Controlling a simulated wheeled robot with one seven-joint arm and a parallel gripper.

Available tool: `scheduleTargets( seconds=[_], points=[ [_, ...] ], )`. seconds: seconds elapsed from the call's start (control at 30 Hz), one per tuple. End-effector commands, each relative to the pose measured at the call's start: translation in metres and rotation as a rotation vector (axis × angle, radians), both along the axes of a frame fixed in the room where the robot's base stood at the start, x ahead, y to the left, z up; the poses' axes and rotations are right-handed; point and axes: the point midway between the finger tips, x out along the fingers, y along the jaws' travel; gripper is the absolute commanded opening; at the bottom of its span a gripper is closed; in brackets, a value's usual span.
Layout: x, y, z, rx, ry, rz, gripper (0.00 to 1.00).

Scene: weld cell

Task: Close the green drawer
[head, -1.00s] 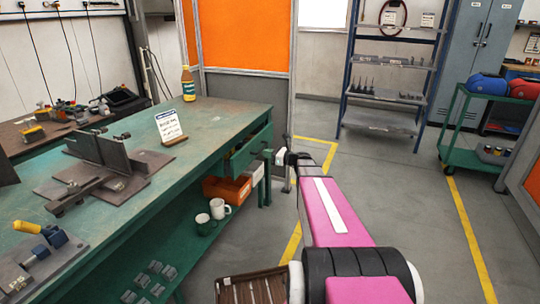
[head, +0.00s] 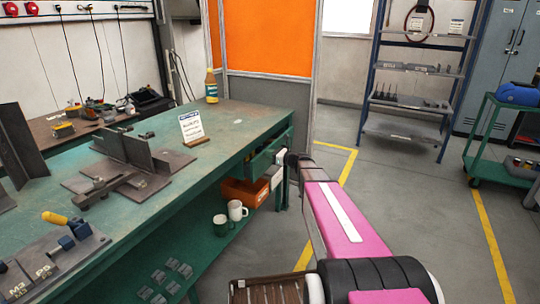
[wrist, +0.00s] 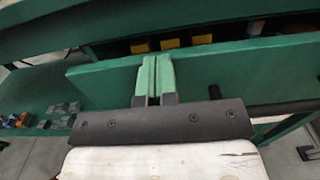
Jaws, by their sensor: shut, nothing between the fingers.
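The green drawer (head: 263,161) under the right end of the green workbench stands partly open in the head view. In the wrist view its green front panel (wrist: 220,72) spans the picture, with an open gap above its top edge and yellow items inside. A dark bar handle (wrist: 285,107) shows on the right of the panel. My gripper (head: 279,157) is at the drawer's front. In the wrist view its two green-tipped fingers (wrist: 155,76) are together and empty, pointing at the panel left of the handle. Whether they touch it is unclear.
The green workbench (head: 225,125) carries a fixture, a sign (head: 191,126) and a bottle (head: 211,86). Below are an orange box (head: 243,192) and mugs (head: 237,210) on the lower shelf. Clear floor lies to the right, before a rack (head: 408,135) and green cart (head: 500,172).

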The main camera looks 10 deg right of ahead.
Motion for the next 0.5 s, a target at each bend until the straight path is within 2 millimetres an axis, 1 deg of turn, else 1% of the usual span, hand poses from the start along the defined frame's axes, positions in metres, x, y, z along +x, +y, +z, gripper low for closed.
scheduleTargets(
  seconds=[0.17,0.4,0.5],
  points=[
    [0.005,0.006,0.000,0.000,0.000,0.001,0.00],
    [0.027,0.035,0.000,-0.001,0.000,0.001,0.00],
    [0.030,0.040,0.000,0.000,0.000,0.000,0.00]
  ],
)
